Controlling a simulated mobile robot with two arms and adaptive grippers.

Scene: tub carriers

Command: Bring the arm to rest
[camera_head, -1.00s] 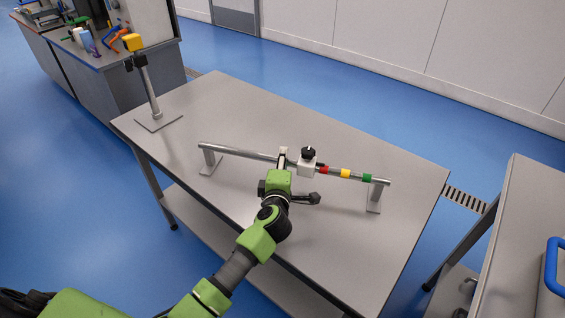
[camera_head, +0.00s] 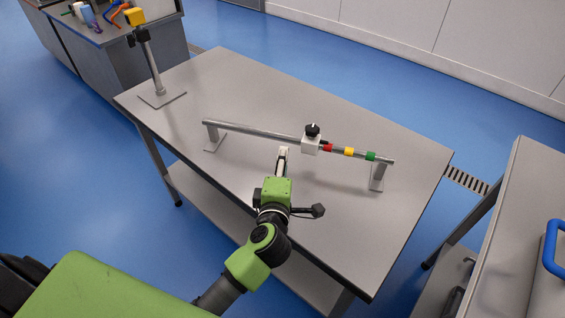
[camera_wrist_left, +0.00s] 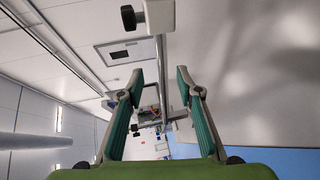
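A white slider block (camera_head: 311,146) with a black knob sits on a metal rail (camera_head: 250,131), just left of the rail's red band (camera_head: 327,148). Yellow (camera_head: 349,152) and green (camera_head: 370,156) bands lie further right. My left gripper (camera_head: 283,152) is in front of the rail, below and left of the slider, apart from it. In the left wrist view, its two green-padded fingers (camera_wrist_left: 160,74) are spread with nothing held between them. The slider (camera_wrist_left: 160,15) shows there at the top edge, beyond the fingertips. My right gripper is not in view.
The rail stands on two end supports on a grey table (camera_head: 240,85). A post with a yellow top (camera_head: 134,17) stands at the table's back left. A grey cart (camera_head: 510,230) with a blue handle (camera_head: 552,250) is at the right. The table's front left is bare.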

